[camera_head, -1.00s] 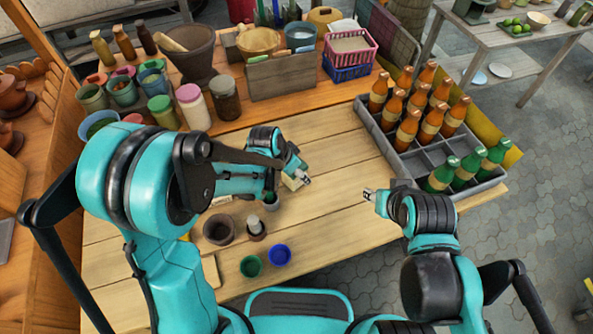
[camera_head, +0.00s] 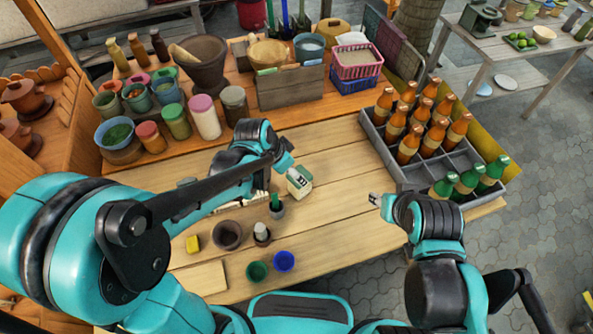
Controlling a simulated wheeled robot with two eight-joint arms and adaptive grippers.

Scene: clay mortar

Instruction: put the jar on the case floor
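Several jars stand at the back left: a white one with a pink lid (camera_head: 204,117), a dark one (camera_head: 235,105), a green one (camera_head: 175,117). Which one is meant is unclear. A small white-and-green container (camera_head: 299,184) sits mid-table at the tip of my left gripper (camera_head: 293,172); its fingers are too small and overlapped to read. The grey case (camera_head: 419,172) at the right has compartments; orange bottles and green bottles fill some, and bare floor shows in the middle ones. My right gripper (camera_head: 375,199) hovers left of the case, apart from it, its fingers unclear.
A brown cup (camera_head: 228,235), a green cup (camera_head: 257,271), a blue cup (camera_head: 283,261) and a yellow block (camera_head: 192,243) stand at the front left. A mortar (camera_head: 201,62) and a wooden box (camera_head: 290,86) are at the back. The table's middle right is clear.

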